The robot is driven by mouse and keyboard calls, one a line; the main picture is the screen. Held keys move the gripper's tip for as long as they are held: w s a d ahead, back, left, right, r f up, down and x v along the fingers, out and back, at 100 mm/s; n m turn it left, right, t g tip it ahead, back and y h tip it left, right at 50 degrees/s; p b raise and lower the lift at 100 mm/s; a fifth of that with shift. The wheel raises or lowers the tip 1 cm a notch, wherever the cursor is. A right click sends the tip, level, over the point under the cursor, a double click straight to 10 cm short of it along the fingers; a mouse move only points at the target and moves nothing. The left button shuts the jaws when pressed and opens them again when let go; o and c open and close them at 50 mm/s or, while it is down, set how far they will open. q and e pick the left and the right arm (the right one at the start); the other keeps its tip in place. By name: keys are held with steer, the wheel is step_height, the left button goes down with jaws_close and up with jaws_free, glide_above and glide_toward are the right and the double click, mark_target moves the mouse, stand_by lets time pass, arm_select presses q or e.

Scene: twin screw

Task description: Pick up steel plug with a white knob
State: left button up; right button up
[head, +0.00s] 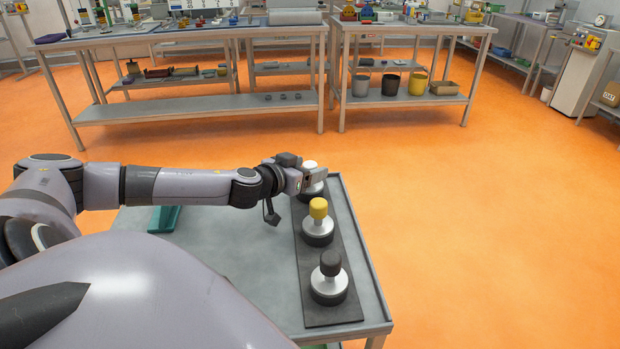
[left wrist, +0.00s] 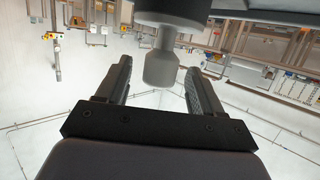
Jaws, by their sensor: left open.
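The steel plug with a white knob (head: 311,166) stands at the far end of a dark strip, partly hidden behind my left gripper (head: 312,177). In the left wrist view the plug's pale knob (left wrist: 160,68) hangs upside down in the picture, with its narrow neck and dark wider body at the top edge. The two fingers of my left gripper (left wrist: 158,68) are open, one on each side of the knob, with visible gaps. A plug with a yellow knob (head: 318,209) and one with a black knob (head: 331,264) stand nearer on the same strip. My right gripper is not in view.
The dark strip (head: 314,315) lies along the right side of a grey table (head: 250,245) with a raised rim. A green object (head: 165,219) is at the table's left. Workbenches (head: 200,105) stand farther back across open orange floor.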

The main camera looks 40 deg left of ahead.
arm_select(q)
steer(key=shift+w+f, duration=0.25)
steer(key=shift+w, duration=0.45)
steer(key=c, duration=1.2)
steer(key=shift+r, duration=0.2)
